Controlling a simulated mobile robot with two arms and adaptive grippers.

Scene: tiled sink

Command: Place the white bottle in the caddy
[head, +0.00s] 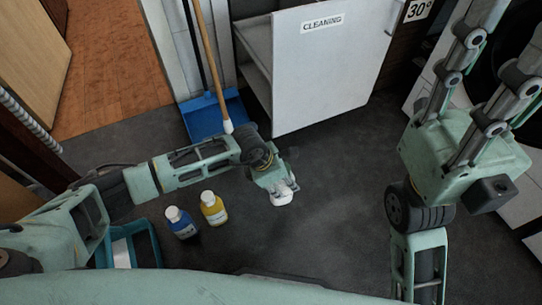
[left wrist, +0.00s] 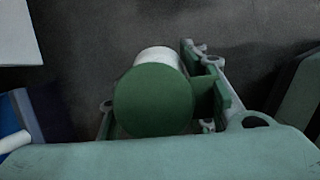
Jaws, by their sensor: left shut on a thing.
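My left gripper (head: 286,186) is low over the dark floor near the middle of the head view, shut on the white bottle (head: 281,199). In the left wrist view the bottle's white body (left wrist: 157,55) shows behind a round dark green end (left wrist: 153,100), between the fingers. The teal caddy (head: 150,240) stands on the floor at the lower left, partly hidden by my left arm and body. The bottle is apart from it, to its right. My right gripper (head: 497,75) is raised at the right; its fingertips are cut off or unclear.
A blue bottle (head: 182,224) and a yellow bottle (head: 214,209) with white caps stand between caddy and gripper. A blue dustpan (head: 205,115) and a broom (head: 213,65) are behind. A white cabinet door labelled CLEANING (head: 325,75) stands open. Floor right of the left gripper is clear.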

